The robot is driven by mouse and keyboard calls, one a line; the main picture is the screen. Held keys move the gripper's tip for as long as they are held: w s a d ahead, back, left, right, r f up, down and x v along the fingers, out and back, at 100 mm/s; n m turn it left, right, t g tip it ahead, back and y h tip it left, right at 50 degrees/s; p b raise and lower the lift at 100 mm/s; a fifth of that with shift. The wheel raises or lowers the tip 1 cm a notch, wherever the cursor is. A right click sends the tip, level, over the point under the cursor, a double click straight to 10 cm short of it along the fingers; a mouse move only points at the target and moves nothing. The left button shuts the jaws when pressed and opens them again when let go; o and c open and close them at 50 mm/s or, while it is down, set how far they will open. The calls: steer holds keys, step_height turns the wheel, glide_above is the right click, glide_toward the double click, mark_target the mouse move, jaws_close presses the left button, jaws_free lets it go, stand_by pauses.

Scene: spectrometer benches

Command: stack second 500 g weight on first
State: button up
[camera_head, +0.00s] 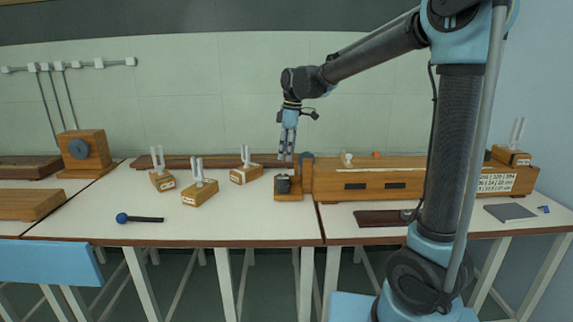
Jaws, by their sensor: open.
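A small dark cylindrical weight (283,184) sits on a low wooden platform (289,196) at the left end of a long wooden box. It is too small to tell whether it is one weight or two stacked. My gripper (286,157) points straight down above the weight, with a visible gap below its fingertips. Its fingers look apart, and I see nothing between them. I cannot make out a separate second weight elsewhere on the benches.
The long wooden box (385,178) stands right of the platform. Several wooden blocks with upright clear pieces, such as one block (199,195), stand to the left. A blue-ended dark rod (140,219) lies near the front edge.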

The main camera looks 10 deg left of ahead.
steer(key=d+r+m, duration=0.1)
steer(key=d, duration=0.3)
steer(key=s+d+r+m, duration=0.1)
steer(key=d, duration=0.3)
steer(key=s+d+r+m, duration=0.1)
steer(key=d, duration=0.3)
steer(key=shift+m+t, duration=0.3)
steer(key=s+d+f+m, duration=0.3)
steer(key=s+d, duration=0.1)
steer(key=d, duration=0.3)
steer(key=s+d+f+m+t, duration=0.1)
steer(key=s+d+f+m, duration=0.25)
steer(key=d, duration=0.35)
steer(key=s+d+f+m, duration=0.2)
steer(key=s+d+m, duration=0.1)
steer(key=s+d, duration=0.3)
steer(key=s+d+f+m+h, duration=0.1)
steer(key=s+d+f+m, duration=0.4)
steer(key=f, duration=0.5)
steer(key=s+d, duration=0.2)
steer(key=s, duration=0.1)
steer(key=shift+d+m+t, duration=0.35)
steer(key=shift+t, duration=0.05)
